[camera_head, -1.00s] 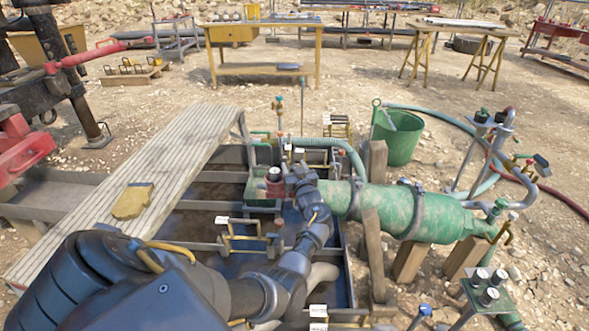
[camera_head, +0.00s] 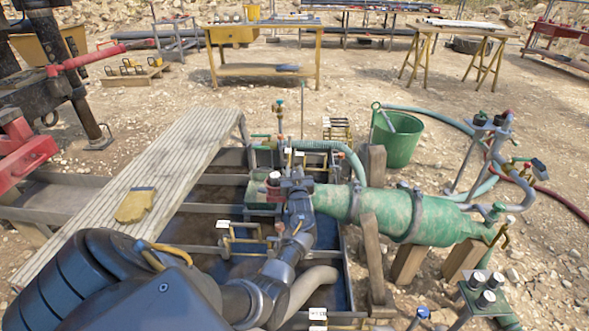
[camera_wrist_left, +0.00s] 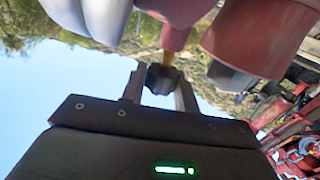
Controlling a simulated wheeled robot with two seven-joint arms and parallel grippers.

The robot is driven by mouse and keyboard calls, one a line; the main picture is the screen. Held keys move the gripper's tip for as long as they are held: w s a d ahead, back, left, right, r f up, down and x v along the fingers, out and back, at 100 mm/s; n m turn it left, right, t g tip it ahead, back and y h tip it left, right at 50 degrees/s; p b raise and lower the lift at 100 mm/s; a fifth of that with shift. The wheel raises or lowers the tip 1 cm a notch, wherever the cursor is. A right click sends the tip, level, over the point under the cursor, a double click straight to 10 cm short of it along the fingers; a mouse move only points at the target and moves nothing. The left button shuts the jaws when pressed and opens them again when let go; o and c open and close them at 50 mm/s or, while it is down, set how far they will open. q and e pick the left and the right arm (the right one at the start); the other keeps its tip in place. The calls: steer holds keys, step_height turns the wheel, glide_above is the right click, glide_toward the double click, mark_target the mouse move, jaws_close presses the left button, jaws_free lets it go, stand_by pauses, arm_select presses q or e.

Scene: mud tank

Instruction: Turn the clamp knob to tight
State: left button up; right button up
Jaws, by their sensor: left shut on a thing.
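My left gripper (camera_head: 284,184) reaches over the mud tank to a red fitting (camera_head: 273,181) at the end of the green cylinder (camera_head: 385,212). In the left wrist view the two fingers (camera_wrist_left: 160,90) are shut on a dark lobed clamp knob (camera_wrist_left: 163,77). The knob sits on a short brass-coloured stem below a red part (camera_wrist_left: 172,36). In the head view the knob is hidden by my gripper and wrist. No mark showing how tight it is can be read. My right gripper is not in view.
A ribbed walkway (camera_head: 150,185) with a yellow glove (camera_head: 135,204) lies to the left of the tank. A green bucket (camera_head: 398,140) stands behind the cylinder. Wooden posts (camera_head: 373,255) stand close to the right of my arm. White-tagged yellow handles (camera_head: 243,236) stand in front of the fitting.

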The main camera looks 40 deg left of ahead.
arm_select(q)
steer(key=m+t+h+p, duration=0.1)
steer(key=m+t+h, duration=0.2)
steer(key=shift+h+p, duration=0.3)
steer(key=shift+p, duration=0.1)
steer(key=shift+m+t+h, duration=0.5)
steer(key=shift+m+h, duration=0.2)
steer(key=shift+h, duration=0.1)
steer(key=shift+m+t+h, duration=0.4)
steer(key=shift+m+h, duration=0.1)
steer(key=shift+h, duration=0.4)
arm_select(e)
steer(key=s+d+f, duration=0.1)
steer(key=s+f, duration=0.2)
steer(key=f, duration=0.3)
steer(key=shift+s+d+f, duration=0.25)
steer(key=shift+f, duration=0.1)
arm_select(q)
steer(key=shift+h, duration=0.3)
steer(key=o, duration=1)
steer(key=shift+c, duration=0.2)
